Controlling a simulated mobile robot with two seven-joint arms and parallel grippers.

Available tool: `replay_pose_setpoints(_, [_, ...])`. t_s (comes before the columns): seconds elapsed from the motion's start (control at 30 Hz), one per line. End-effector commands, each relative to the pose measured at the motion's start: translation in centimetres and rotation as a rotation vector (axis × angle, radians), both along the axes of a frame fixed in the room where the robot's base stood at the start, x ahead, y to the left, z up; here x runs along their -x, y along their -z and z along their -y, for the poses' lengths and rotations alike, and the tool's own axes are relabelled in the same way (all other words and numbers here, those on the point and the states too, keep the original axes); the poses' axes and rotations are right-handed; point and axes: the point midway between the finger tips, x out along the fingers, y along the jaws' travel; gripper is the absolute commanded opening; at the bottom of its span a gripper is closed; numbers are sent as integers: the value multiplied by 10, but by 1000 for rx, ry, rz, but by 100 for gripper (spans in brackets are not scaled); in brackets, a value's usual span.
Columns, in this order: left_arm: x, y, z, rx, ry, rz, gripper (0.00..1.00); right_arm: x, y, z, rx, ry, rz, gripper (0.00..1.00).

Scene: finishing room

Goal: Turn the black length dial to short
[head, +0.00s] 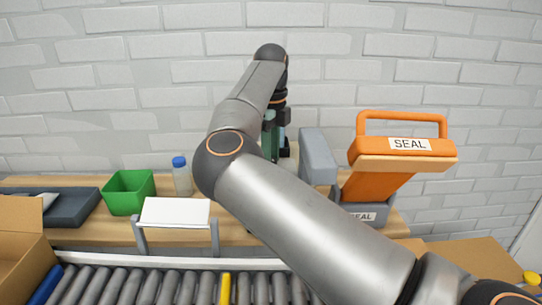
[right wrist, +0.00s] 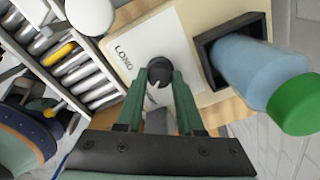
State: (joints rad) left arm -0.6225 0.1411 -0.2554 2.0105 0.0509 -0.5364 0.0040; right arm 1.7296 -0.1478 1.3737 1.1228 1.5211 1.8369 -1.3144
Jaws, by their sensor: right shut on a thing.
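The black length dial (right wrist: 159,71) sits on a white panel (right wrist: 170,42) in the right wrist view. The word LONG is printed on the panel to the left of the dial. My right gripper (right wrist: 159,80) is shut on the dial, with one green finger on each side of it. Which way the dial points is hard to tell, and no SHORT label shows. In the head view my right arm reaches over the bench, and its gripper (head: 275,135) is partly hidden by the arm, with the dial hidden behind it. My left gripper is not in view.
A pale blue bottle with a green cap (right wrist: 296,103) stands in a black holder near the dial. An orange SEAL lever (head: 400,150) rises right of my arm. A green bin (head: 128,192), blue-capped bottle (head: 182,178) and white-topped stand (head: 175,212) are left. Conveyor rollers (head: 140,288) run in front.

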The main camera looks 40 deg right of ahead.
Motion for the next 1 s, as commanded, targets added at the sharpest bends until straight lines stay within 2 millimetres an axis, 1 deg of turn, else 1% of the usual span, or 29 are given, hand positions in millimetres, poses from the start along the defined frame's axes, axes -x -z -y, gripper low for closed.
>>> replay_pose_setpoints(0.1, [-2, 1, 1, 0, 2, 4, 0, -1, -1, 0, 2, -67, 5, 0])
replay_pose_setpoints(0.33, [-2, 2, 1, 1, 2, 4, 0, -1, -1, 0, 1, -149, 5, 0])
replay_pose_setpoints(0.9, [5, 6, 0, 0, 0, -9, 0, -1, -1, 0, 3, -179, 4, 0])
replay_pose_setpoints(0.93, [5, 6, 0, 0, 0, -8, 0, -1, -1, 0, 3, -179, 4, 39])
replay_pose_setpoints(1.0, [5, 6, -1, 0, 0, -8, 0, -1, -1, 0, 2, -179, 4, 47])
